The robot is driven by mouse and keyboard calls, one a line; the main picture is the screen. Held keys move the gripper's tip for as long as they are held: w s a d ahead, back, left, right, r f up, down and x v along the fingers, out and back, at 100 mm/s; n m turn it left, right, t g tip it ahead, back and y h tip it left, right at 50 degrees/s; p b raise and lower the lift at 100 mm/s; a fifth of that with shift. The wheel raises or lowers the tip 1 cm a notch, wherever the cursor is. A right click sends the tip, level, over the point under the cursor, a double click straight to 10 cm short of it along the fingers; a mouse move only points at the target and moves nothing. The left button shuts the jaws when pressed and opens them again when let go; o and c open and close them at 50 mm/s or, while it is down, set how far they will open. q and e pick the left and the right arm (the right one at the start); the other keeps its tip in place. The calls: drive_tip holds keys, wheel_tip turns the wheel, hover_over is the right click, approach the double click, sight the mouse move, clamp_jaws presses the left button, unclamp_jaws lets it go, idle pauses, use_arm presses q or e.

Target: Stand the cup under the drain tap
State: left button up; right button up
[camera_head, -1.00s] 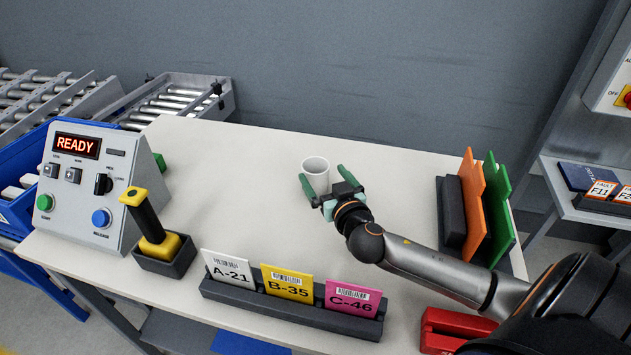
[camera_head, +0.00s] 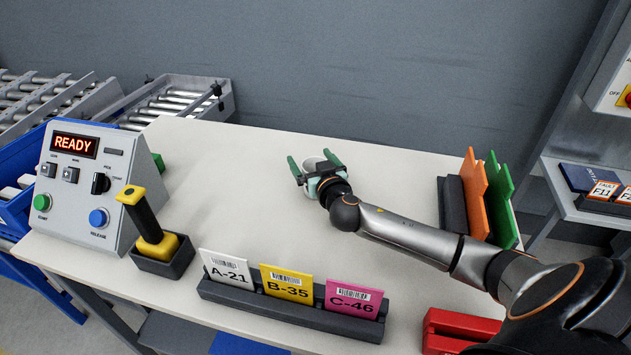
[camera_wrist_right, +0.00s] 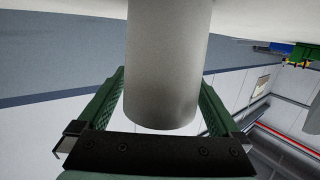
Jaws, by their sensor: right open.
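The cup (camera_head: 312,162) is a plain whitish cylinder standing on the pale table, partly hidden by my right gripper in the head view. My right gripper (camera_head: 310,156) is open, with its green fingers on either side of the cup. In the right wrist view the cup (camera_wrist_right: 167,60) fills the space between the two fingers (camera_wrist_right: 162,100), with a gap showing at least on the left side. No drain tap can be made out in these frames. My left gripper is out of view.
A card holder (camera_head: 290,308) lies along the front edge. Orange (camera_head: 473,195) and green (camera_head: 500,200) panels stand at the right.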

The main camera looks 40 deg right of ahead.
drive_tip(key=shift+c, duration=0.2)
drive_tip(key=c, duration=1.3)
drive_tip(key=shift+o, duration=0.2)
drive_tip(key=shift+r, duration=0.1)
